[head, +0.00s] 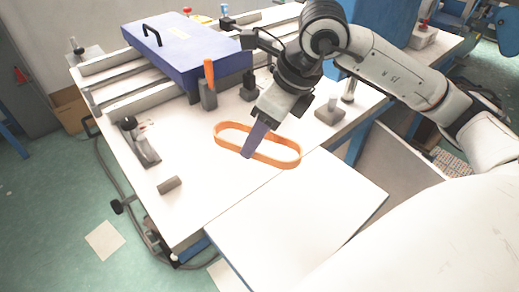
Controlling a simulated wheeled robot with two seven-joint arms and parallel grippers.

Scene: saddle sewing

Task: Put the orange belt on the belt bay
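The orange belt (284,165), an elongated closed loop, rests on the white worktable around the middle of the head view. My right arm comes in from the right. Its gripper (249,153) points down at the belt, with its bluish finger crossing the near side of the loop and hiding a short piece of it. Only one finger shows clearly, so I cannot tell whether it is open or shut on the belt. My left gripper is not in view. No part is clearly recognisable as the belt bay.
A blue-purple plate with a black handle (186,50) lies across rails at the back. A grey block with an orange-topped post (208,84) stands behind the belt. A clamp (140,141) and a small grey block (169,185) are at left. A bare white panel (297,220) is in front.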

